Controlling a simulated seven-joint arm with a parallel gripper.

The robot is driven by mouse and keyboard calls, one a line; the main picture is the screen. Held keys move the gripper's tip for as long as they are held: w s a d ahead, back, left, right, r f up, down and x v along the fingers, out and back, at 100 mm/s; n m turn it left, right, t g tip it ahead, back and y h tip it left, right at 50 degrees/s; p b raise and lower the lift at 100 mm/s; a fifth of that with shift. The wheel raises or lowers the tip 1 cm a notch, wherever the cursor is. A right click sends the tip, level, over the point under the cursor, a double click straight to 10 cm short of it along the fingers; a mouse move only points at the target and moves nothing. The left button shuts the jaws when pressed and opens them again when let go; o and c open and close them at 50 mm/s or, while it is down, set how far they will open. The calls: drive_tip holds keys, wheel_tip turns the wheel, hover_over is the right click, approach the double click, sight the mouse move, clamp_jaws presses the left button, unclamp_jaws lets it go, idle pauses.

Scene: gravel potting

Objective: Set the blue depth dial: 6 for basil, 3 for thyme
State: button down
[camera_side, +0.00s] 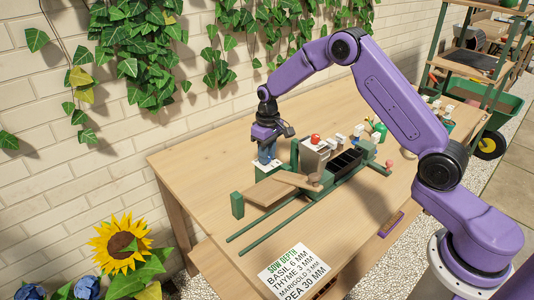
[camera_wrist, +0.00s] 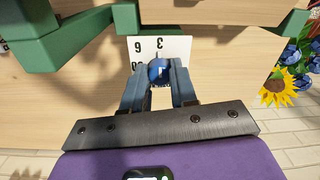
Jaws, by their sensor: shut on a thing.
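The blue depth dial (camera_wrist: 158,71) is a round knob in the wrist view, in front of a white number plate (camera_wrist: 176,46). A 3 sits above the knob and a 6 to its upper left; other marks are partly hidden. In the side view my gripper (camera_side: 267,152) reaches down onto the dial at the left end of the green seeder, and hides the knob. The depth card (camera_side: 294,271) lists basil 6 mm and thyme 3 mm.
The seeder has a grey box with a red knob (camera_side: 315,138), a dark tray (camera_side: 346,161) and green rails (camera_side: 270,222) running to the front left. Small white labels (camera_side: 358,130) stand behind it. Bare tabletop (camera_side: 200,165) lies to the left.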

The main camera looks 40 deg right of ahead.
idle(0.4)
drive_tip(key=c, duration=0.9)
unclamp_jaws()
drive_tip(key=shift+r, duration=0.1)
drive_tip(key=r, duration=1.7)
drive_tip(key=shift+d+r, duration=0.15)
drive_tip(key=shift+d, duration=0.1)
drive_tip(key=shift+a, duration=0.1)
